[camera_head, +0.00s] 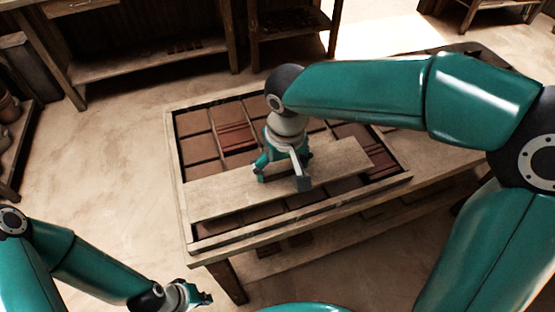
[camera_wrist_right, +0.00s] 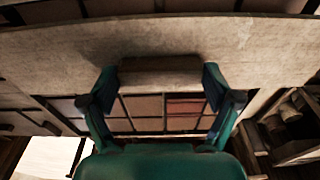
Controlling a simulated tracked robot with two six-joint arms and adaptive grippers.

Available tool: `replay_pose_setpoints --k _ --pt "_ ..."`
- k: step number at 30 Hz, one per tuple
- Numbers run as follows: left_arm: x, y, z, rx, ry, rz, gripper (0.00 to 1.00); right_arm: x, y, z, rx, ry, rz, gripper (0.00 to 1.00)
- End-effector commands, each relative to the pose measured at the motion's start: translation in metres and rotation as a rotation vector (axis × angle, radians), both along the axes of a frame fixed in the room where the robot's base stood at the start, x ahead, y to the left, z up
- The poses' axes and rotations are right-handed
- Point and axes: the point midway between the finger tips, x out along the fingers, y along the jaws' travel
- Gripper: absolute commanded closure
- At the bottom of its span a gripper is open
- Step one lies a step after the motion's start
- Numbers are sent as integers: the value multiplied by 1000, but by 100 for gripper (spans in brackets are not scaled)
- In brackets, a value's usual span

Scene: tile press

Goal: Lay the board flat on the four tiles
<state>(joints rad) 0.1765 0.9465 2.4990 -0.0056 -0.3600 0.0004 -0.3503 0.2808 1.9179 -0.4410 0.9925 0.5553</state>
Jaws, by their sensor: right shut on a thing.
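The board (camera_head: 220,190) is a long pale wooden plank lying across the tile frame, slightly slanted in the picture. It also crosses the right wrist view (camera_wrist_right: 50,55). My right gripper (camera_head: 283,178) is over its middle, shut on the board's raised grip block (camera_wrist_right: 160,72). Brown tiles (camera_head: 195,122) sit in a grid beyond and in front of the board; one redder tile (camera_head: 236,138) looks raised behind it. The board hides the tiles beneath it, so I cannot tell whether it touches them or hangs just above. My left gripper (camera_head: 198,297) is low at bottom left, away from the board; its fingers are too small to judge.
The wooden frame (camera_head: 176,180) around the tiles stands on a worktable (camera_head: 450,163), with bare tabletop to the right. Shelves (camera_head: 150,65) stand at the back. Pots (camera_head: 8,108) stand on a rack at the far left. The floor between is clear.

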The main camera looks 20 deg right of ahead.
Motion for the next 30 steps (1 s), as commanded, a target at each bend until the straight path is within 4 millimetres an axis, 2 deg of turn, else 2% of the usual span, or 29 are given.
replay_pose_setpoints --k 15,21,30 --pt "0 0 -43 0 0 0 100 2 4 -53 1 -1 8 71" --pt "0 0 -50 0 0 0 100 2 4 -61 1 -1 8 71" --pt "0 0 -50 0 0 0 100 2 4 -61 1 -1 9 71"
